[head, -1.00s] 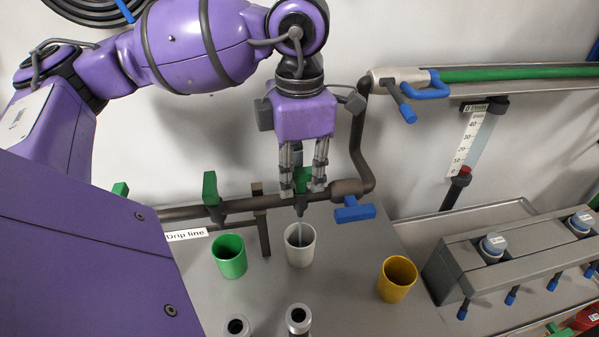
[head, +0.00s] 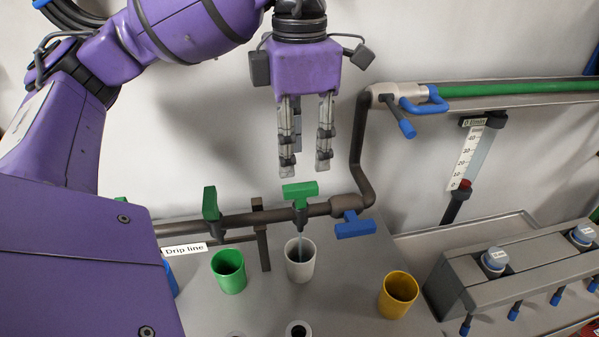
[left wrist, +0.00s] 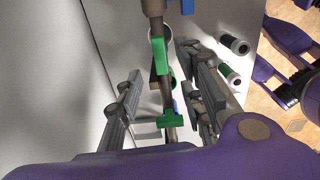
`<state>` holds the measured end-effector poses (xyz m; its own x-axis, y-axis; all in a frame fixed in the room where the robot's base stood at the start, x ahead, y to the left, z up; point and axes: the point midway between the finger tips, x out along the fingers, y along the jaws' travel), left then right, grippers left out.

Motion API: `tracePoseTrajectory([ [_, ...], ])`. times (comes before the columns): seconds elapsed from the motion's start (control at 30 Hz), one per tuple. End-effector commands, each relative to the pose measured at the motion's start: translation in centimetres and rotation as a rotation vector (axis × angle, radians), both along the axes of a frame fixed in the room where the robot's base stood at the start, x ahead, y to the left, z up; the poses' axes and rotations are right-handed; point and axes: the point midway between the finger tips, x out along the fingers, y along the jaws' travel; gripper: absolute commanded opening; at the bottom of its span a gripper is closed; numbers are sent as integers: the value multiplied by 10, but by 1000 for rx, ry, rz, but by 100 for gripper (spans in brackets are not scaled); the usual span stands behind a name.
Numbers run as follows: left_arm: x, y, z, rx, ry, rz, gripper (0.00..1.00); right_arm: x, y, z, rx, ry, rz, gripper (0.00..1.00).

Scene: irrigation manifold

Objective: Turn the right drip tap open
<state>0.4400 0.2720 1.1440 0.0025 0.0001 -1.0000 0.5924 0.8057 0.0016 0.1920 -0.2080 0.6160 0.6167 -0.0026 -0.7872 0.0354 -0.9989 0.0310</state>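The right drip tap (head: 300,194) has a green handle lying along the brown pipe. A thin stream runs from its spout into the white cup (head: 300,262) below. In the left wrist view, the tap's green handle (left wrist: 160,57) lies between and beyond the fingers. My left gripper (head: 305,170) is open and empty just above the handle, fingers apart and pointing down, clear of it. The left wrist view also shows its fingers (left wrist: 162,95) spread. The neighbouring green tap (head: 210,203) has its handle across the pipe. My right gripper is not in view.
A blue-handled valve (head: 355,225) sits on the pipe to the right. A green cup (head: 229,271) and a yellow cup (head: 398,295) flank the white one. The wall area above the taps is free.

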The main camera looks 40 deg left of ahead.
Motion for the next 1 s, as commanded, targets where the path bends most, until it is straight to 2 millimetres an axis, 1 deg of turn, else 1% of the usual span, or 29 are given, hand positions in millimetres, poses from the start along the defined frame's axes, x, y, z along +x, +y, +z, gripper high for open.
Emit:
tracePoseTrajectory([
  [0.03, 0, -1, 10, -2, -3, -2, 35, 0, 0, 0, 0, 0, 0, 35],
  [0.1, 1, 0, 19, -1, -3, -1, 35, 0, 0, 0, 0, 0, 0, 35],
  [0.3, 0, 0, 32, 0, 0, -1, 35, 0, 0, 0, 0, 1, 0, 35],
  [1.0, 0, 0, 33, 1, 1, -1, 35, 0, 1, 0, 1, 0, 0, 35],
])
